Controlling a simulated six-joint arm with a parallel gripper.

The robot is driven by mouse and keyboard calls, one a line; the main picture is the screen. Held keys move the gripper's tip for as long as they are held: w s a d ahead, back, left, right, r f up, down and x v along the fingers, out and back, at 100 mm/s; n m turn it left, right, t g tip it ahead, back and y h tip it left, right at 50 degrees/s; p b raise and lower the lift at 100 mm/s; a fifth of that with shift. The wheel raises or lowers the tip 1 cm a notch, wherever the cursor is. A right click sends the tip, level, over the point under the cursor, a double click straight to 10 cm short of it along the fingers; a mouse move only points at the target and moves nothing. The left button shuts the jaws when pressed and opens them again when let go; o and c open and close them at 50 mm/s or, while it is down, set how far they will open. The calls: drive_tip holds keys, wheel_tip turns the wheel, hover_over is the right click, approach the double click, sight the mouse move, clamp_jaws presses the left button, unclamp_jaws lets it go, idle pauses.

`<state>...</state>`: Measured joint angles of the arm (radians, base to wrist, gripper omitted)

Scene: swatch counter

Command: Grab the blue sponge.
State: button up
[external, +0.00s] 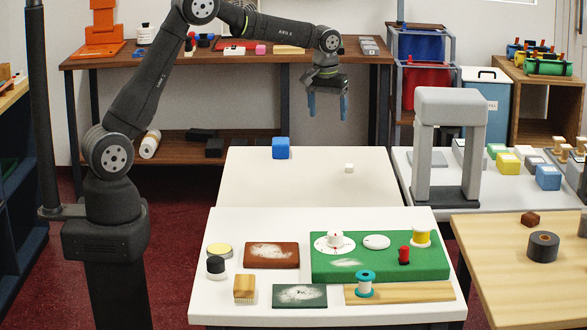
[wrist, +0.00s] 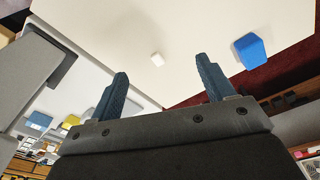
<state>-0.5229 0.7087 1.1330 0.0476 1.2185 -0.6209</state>
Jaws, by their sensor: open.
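The blue sponge (external: 280,148) is a small blue block at the far left of the back white table (external: 310,185). In the wrist view the sponge (wrist: 252,51) lies to the right of both fingers, near the table's edge. My gripper (external: 328,108) hangs in the air, up and to the right of the sponge in the external view. Its two blue fingers are apart with nothing between them, as the wrist view (wrist: 162,72) also shows. The gripper does not touch the sponge, and the sponge is fully visible.
A small white cube (external: 349,168) lies on the same table, right of the sponge. A grey arch-shaped stand (external: 450,97) rises at the right. Another blue block (external: 547,177) sits on the right-hand counter. The front table holds a green board (external: 330,265), spools and brushes.

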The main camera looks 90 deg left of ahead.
drive_tip(key=s+a+n, duration=0.2)
drive_tip(key=s+a, duration=0.3)
drive_tip(key=a, duration=0.6)
drive_tip(key=n, duration=0.3)
hover_over(281, 141)
drive_tip(key=f, duration=0.1)
drive_tip(key=shift+g+h, duration=0.3)
drive_tip(key=shift+h, duration=0.1)
wheel_tip(281, 141, down, 17)
drive_tip(key=shift+a+f, duration=0.15)
drive_tip(key=c, duration=1)
